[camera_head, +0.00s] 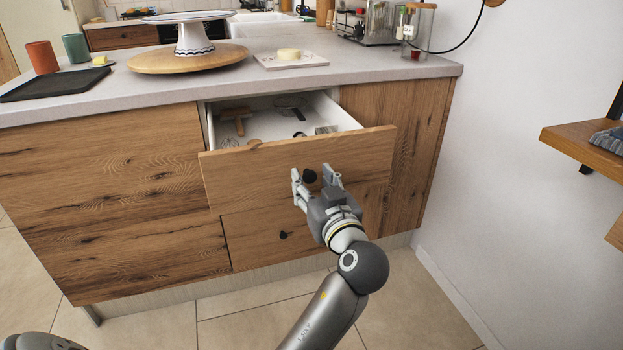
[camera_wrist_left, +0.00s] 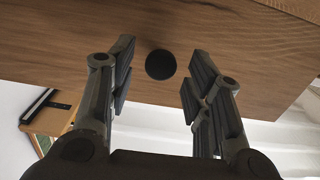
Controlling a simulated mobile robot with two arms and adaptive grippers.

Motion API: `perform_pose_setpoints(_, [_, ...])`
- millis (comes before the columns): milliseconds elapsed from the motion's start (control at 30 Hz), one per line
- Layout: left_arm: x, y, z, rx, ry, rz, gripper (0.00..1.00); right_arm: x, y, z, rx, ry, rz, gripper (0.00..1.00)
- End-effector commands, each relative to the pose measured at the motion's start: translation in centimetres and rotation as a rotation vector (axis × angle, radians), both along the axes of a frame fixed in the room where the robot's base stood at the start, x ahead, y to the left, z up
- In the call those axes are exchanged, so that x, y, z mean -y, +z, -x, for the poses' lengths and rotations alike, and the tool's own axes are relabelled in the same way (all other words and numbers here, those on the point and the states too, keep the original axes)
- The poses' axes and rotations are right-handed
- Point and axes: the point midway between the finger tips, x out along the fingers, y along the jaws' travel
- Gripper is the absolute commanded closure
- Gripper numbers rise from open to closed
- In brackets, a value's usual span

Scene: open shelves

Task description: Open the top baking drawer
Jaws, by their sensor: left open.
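The top drawer (camera_head: 245,178) under the counter stands pulled out, and its white inside shows in the head view. It holds a wooden-handled tool (camera_head: 236,118) and a dark-handled strainer (camera_head: 289,106). A round black knob (camera_head: 310,176) sits on its wooden front. My left gripper (camera_head: 313,175) is open at the knob, with one finger on each side. In the left wrist view the knob (camera_wrist_left: 160,65) lies between the spread fingers (camera_wrist_left: 161,70), with a gap on both sides. My right gripper is not in view.
A lower drawer (camera_head: 265,245) with its own black knob is shut. The counter (camera_head: 130,88) above carries a cake stand (camera_head: 193,35) on a wooden board, a black tray (camera_head: 57,84) and two cups. A wooden wall shelf (camera_head: 575,140) juts out at right. Tiled floor lies in front.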

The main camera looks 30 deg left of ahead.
Motion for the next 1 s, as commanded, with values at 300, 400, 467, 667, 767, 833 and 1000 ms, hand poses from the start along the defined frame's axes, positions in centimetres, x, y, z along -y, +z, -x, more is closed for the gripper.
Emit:
perform_pose_setpoints(300, [3.9,-0.1,3.3,-0.002,-0.002,0.002,0.54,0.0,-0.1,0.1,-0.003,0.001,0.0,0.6])
perform_pose_setpoints(400, [4.4,0.0,3.8,-0.001,-0.001,0.001,0.54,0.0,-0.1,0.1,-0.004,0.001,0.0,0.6])
perform_pose_setpoints(467, [4.6,0.0,3.9,0.0,-0.001,0.001,0.54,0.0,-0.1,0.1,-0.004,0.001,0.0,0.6])
perform_pose_setpoints(667, [4.6,0.0,4.0,0.0,0.0,0.0,0.54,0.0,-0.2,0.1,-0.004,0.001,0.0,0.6])
perform_pose_setpoints(767, [4.6,0.0,4.0,0.0,0.0,0.0,0.54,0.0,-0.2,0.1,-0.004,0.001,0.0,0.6])
perform_pose_setpoints(833, [4.6,0.0,4.0,0.0,0.0,0.0,0.54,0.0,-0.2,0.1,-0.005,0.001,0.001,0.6])
perform_pose_setpoints(1000, [4.6,-0.5,3.9,-0.014,-0.011,0.001,0.54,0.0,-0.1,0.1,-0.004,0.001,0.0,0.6])
